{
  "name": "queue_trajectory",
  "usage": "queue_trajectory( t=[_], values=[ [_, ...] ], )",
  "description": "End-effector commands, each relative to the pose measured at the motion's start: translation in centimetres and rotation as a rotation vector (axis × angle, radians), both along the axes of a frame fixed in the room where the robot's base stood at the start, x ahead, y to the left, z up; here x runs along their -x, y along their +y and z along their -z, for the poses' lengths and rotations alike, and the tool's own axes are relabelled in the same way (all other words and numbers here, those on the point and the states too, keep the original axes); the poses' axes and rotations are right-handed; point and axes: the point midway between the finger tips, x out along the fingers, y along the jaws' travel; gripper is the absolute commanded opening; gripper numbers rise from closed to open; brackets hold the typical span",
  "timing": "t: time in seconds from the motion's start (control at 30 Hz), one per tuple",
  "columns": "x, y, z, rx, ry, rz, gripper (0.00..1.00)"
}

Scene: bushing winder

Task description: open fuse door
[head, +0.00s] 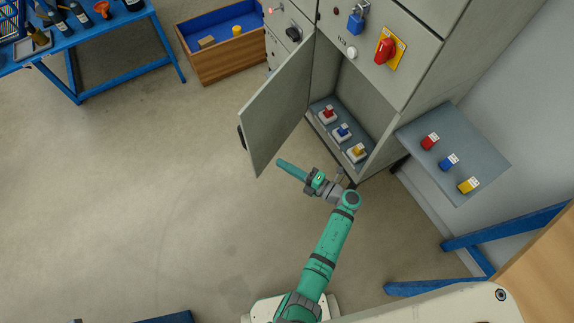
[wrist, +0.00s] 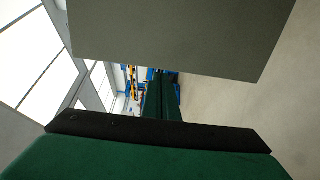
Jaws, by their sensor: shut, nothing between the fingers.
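The fuse door (head: 277,108) is a grey panel on the lower part of the grey cabinet (head: 395,103). In the head view it stands swung wide open to the left, with a black handle (head: 241,137) at its free edge. My gripper (head: 280,163) is shut and empty, just right of the door's lower free corner, on the compartment side. Whether it touches the door cannot be told. In the wrist view a grey panel (wrist: 180,35), likely the door, fills the top, above the shut green fingers (wrist: 162,98).
Inside the compartment sit red (head: 328,113), blue (head: 343,131) and yellow (head: 357,152) fuses. A grey shelf (head: 485,145) at right holds three more. A red switch (head: 386,51) and blue padlock (head: 355,22) are above. Floor (head: 150,190) left of the door is clear.

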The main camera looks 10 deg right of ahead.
Motion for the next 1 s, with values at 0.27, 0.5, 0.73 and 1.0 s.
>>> queue_trajectory(
  t=[0.27, 0.5, 0.73, 1.0],
  values=[
    [-3.7, 3.8, -0.1, 0.001, -0.001, -0.003, 0.00],
    [-6.2, 6.4, 0.0, -0.001, -0.001, -0.002, 0.00],
    [-7.2, 7.4, 0.0, 0.001, -0.001, -0.002, 0.00],
    [-7.2, 7.4, 0.0, 0.000, 0.000, -0.001, 0.00]
  ],
)
